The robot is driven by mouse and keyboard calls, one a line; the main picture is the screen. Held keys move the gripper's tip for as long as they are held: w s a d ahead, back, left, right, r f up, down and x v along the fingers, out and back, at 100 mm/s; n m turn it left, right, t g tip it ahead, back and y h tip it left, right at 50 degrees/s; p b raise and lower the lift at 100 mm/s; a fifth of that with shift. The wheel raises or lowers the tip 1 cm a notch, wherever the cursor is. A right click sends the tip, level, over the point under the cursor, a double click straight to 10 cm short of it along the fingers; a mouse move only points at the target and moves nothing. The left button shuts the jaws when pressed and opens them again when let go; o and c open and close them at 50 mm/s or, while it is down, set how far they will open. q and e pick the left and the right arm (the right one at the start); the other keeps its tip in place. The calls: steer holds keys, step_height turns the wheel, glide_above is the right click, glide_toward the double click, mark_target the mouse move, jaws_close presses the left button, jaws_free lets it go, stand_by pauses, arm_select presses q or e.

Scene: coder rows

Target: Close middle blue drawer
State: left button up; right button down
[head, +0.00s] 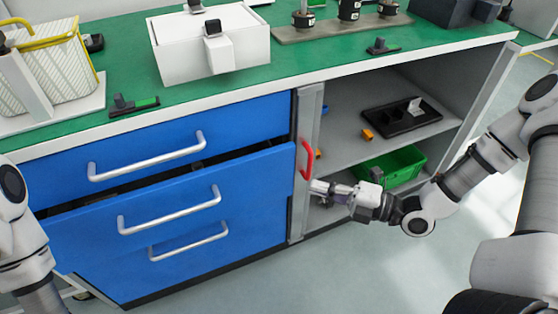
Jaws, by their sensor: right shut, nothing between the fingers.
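The middle blue drawer (255,190) stands partly open in the cabinet. Its front juts out below the top blue drawer (240,125), and a dark gap with some small items shows above its edge. Its silver bar handle (170,212) is clear, with nothing on it. A lower silver handle (188,242) shows beneath it. My right gripper (318,188) is shut and empty. It is to the right of the drawer front, apart from it, near the open compartment. My left arm shows at the left edge, but its gripper is out of view.
A red handle (306,158) on a grey upright stands just above my right gripper. The open compartment holds a black tray (385,128) and a green bin (408,164). The green worktop (300,55) carries a white box (205,45) and a basket (60,70). Floor in front is clear.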

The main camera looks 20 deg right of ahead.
mark_target(279, 155)
steer(key=b+x, duration=0.1)
steer(key=x, duration=0.2)
steer(key=w+d+b+x, duration=0.1)
steer(key=b+x, duration=0.1)
steer(key=x, duration=0.2)
steer(key=b+x, duration=0.1)
steer(key=x, duration=0.3)
steer(key=shift+w+d+f, duration=0.15)
steer(key=shift+w+d, duration=0.15)
steer(key=shift+d, duration=0.05)
steer(key=shift+w, duration=0.5)
steer(key=w+b, duration=0.1)
steer(key=w, duration=0.3)
steer(key=shift+w+r, duration=0.15)
steer(key=shift+r, duration=0.1)
